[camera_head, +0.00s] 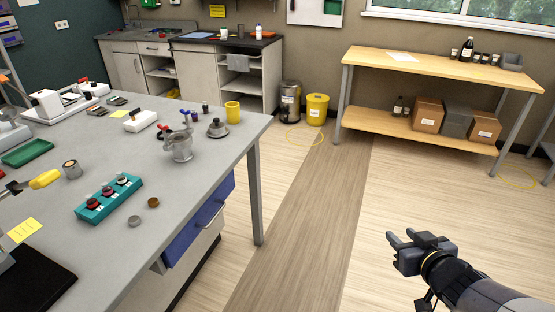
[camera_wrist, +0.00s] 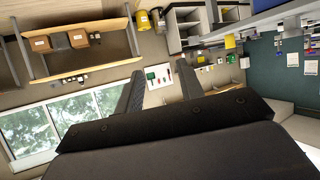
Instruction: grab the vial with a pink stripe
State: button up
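I cannot make out a vial with a pink stripe in either view. Small items that could include vials stand on the grey table (camera_head: 225,150) in the head view, too small to read. My gripper (camera_head: 401,239) is over the floor at the lower right, well apart from the table. In the wrist view its two fingers (camera_wrist: 160,85) are spread with nothing between them.
A wooden bench (camera_head: 440,75) with bottles and boxes stands at the back right, beside a yellow bin (camera_head: 317,109). The floor between is clear.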

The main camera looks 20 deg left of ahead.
aim_at(106, 191)
jog(key=j+u, duration=0.1)
jog(key=u, duration=0.75)
jog(key=j+u, duration=0.1)
jog(key=u, duration=0.35)
jog(key=i+j, duration=0.65)
jog(key=j, duration=0.25)
jog(key=i+j, duration=0.35)
jog(key=j+u, duration=0.05)
jog(key=j, duration=0.05)
